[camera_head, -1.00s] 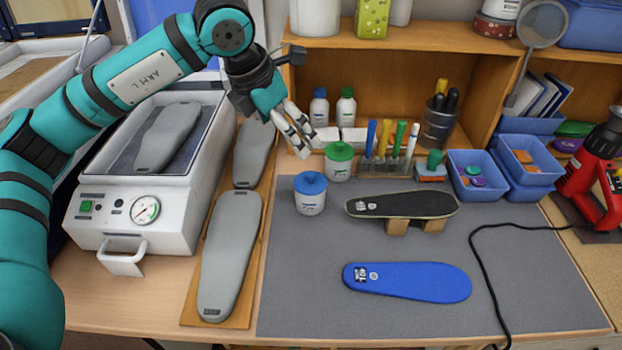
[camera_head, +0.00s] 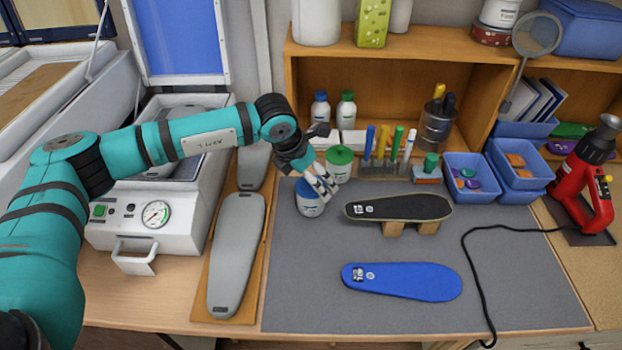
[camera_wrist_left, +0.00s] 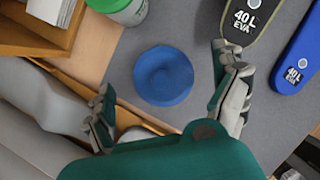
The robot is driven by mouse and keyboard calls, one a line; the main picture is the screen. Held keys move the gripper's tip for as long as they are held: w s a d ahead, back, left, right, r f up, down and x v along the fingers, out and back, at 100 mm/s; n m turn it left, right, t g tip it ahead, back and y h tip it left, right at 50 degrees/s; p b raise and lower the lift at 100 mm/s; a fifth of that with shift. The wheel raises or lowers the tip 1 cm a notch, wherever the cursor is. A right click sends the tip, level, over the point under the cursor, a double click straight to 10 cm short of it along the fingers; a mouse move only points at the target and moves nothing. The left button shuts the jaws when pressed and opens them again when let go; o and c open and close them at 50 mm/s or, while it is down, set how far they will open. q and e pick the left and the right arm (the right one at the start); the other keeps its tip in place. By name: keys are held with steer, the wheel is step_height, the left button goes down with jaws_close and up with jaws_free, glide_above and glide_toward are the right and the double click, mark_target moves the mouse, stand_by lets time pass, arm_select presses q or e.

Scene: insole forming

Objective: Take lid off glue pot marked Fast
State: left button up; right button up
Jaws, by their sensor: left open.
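The glue pot with a blue lid (camera_head: 307,186) stands on the grey mat, its lid on. Its white body (camera_head: 308,210) carries a label too small to read for certain. My left gripper (camera_head: 324,187) is open at the pot and partly covers it. In the left wrist view the round blue lid (camera_wrist_left: 163,75) shows from above, between and a little beyond the spread fingers. I see no contact between fingers and lid. A second pot with a green lid (camera_head: 339,156) stands just behind; it shows at the top of the left wrist view (camera_wrist_left: 122,8). My right gripper is not in view.
A dark insole (camera_head: 400,207) rests on wooden blocks right of the pot. A blue insole (camera_head: 400,281) lies on the grey mat (camera_head: 310,290). A pen rack (camera_head: 385,168) stands behind.

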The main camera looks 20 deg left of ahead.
arm_select(q)
steer(key=shift+w+f, duration=0.15)
steer(key=shift+f, duration=0.25)
steer(key=shift+c, duration=0.2)
steer(key=c, duration=1)
steer(key=shift+r, duration=0.1)
